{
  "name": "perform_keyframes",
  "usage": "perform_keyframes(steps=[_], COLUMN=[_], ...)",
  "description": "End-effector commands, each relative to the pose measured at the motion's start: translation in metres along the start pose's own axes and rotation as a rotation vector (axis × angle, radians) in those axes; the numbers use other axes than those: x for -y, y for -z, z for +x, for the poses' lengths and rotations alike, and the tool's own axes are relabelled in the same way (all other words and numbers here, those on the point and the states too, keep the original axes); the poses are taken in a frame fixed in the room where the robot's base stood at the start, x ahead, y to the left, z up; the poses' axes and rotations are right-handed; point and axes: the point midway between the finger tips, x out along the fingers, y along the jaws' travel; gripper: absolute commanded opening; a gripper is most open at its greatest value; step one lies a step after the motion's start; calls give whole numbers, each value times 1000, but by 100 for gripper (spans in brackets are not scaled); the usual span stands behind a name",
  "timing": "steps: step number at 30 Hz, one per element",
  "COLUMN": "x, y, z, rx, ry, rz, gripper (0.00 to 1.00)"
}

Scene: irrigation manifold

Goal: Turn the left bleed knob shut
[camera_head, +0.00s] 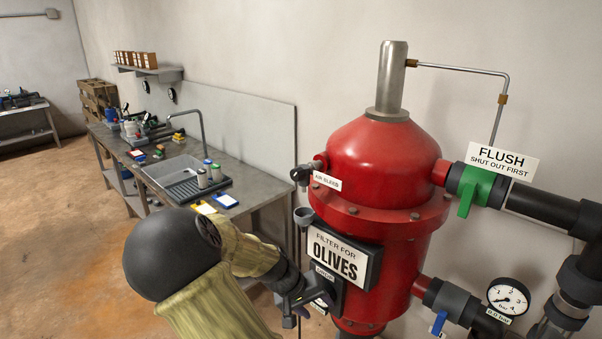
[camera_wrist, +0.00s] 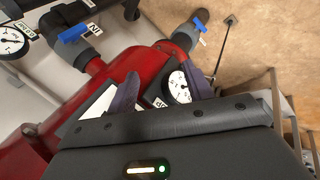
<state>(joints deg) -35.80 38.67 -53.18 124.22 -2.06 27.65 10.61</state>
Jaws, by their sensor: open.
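A small dark knob (camera_head: 299,175) sticks out from the left side of the red filter tank (camera_head: 375,160), beside a white "AIR BLEED" label (camera_head: 327,181). No second bleed knob can be made out. My gripper (camera_head: 300,310) is low at the tank's left, below the knob and apart from it, near the "OLIVES" sign; its fingers are partly hidden. In the wrist view my gripper (camera_wrist: 160,72) is open, with dark purple fingers spread before the red tank. A white dial gauge (camera_wrist: 179,87) shows between them. The bleed knob is not recognisable there.
A green flush handle (camera_head: 476,190) and dark pipes are at the tank's right. A blue valve handle (camera_head: 439,322) and a gauge (camera_head: 508,297) sit lower right. A small grey funnel (camera_head: 304,215) stands below the knob. A workbench (camera_head: 120,150) with a sink is behind left.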

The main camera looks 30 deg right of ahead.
Motion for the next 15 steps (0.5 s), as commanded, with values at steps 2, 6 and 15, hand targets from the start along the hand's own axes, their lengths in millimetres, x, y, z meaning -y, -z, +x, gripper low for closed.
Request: perform_keyframes(steps=[2, 6, 15], x=[12, 32, 52], y=[-19, -48, -99], z=[0, -16, -81], rx=[29, 38, -90], ry=[114, 284, 533], rz=[-15, -59, -178], gripper=[51, 51, 51])
